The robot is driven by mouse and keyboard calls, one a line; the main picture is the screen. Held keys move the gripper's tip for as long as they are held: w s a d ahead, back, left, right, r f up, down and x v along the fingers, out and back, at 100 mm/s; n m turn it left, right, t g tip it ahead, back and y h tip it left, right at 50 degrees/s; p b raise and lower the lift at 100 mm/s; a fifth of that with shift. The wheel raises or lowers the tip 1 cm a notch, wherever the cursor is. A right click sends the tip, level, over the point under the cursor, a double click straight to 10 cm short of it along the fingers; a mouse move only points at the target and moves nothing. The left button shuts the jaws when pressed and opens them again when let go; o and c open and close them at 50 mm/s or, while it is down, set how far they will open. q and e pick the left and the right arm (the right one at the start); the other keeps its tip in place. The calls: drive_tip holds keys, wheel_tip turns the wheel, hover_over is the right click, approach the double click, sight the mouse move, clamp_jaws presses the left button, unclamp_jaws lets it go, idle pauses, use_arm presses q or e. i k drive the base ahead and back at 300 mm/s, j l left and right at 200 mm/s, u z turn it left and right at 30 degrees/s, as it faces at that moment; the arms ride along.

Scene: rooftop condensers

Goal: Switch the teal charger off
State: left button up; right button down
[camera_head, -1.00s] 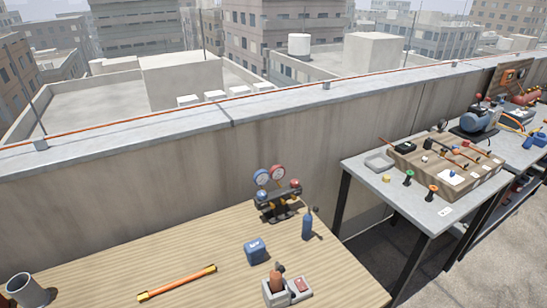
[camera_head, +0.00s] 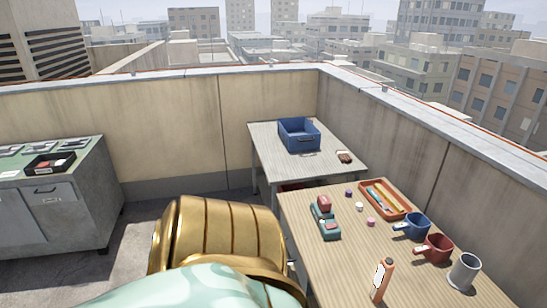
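The teal charger (camera_head: 326,226) sits near the left edge of the wooden-topped table at right. A dark red block (camera_head: 323,204) is at its far end, apparently seated in it. The charger's switch and any lamp are too small to make out. Neither of my grippers is in view.
The wooden table (camera_head: 347,270) also holds an orange tray (camera_head: 403,211), a blue mug (camera_head: 416,228), a red mug (camera_head: 439,249), a grey cup (camera_head: 464,271) and an orange bottle-like item (camera_head: 382,281). A blue crate (camera_head: 300,141) stands on the table behind. A cabinet (camera_head: 60,205) stands left.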

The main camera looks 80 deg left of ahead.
sight(333, 226)
drive_tip(key=u, duration=0.4)
drive_tip(key=k+u, duration=0.1)
drive_tip(key=u, duration=0.7)
drive_tip(key=k+u, duration=0.1)
drive_tip(key=u, duration=0.7)
drive_tip(key=i+j+z, duration=0.15)
drive_tip(key=i+j, duration=0.4)
drive_tip(key=i+j+z, duration=0.1)
drive_tip(key=i+j, duration=0.45)
drive_tip(key=j, duration=0.25)
